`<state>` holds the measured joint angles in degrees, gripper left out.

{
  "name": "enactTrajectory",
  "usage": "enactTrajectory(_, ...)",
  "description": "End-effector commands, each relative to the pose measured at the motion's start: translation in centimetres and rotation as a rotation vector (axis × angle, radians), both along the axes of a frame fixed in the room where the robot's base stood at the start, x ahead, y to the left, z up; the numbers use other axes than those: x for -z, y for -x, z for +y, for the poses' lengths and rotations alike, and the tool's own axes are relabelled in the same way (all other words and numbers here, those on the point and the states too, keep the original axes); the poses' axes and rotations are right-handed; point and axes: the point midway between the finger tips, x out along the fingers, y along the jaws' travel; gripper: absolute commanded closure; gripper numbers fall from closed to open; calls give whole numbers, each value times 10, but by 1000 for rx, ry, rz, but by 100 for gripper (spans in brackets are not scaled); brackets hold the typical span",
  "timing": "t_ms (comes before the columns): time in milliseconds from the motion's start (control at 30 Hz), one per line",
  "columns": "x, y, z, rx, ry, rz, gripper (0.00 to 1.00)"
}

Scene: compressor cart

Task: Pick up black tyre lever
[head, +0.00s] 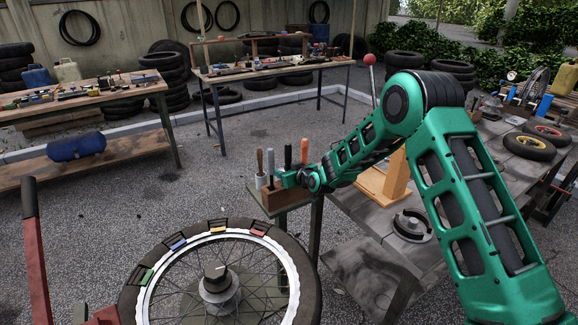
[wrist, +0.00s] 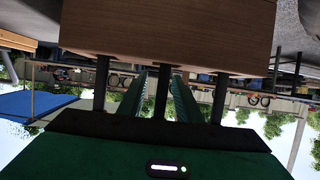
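A brown wooden block (head: 283,198) stands on a small stand, with several upright tools in it. A dark grey-black upright tool (head: 288,156), which looks like the black tyre lever, rises just above my green gripper (head: 284,179). In the wrist view, which is upside down, the block (wrist: 170,35) fills the top and three black shafts run from it. The middle shaft (wrist: 162,92) lies between my two green fingers (wrist: 158,95), with gaps beside it. My gripper looks open around it.
A spoked wheel (head: 215,275) with coloured patches is in front. A grey workbench (head: 375,235) lies to the right. Open gravel (head: 225,170) lies behind.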

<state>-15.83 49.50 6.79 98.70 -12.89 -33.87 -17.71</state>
Motion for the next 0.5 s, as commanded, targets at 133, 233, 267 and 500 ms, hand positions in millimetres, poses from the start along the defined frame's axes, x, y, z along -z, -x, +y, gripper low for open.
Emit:
enactTrajectory(133,0,0,0,0,0,0,71)
enactTrajectory(233,0,0,0,0,0,0,95)
enactTrajectory(267,0,0,0,0,0,0,100)
enactTrajectory(500,-1,0,0,0,0,-1,100)
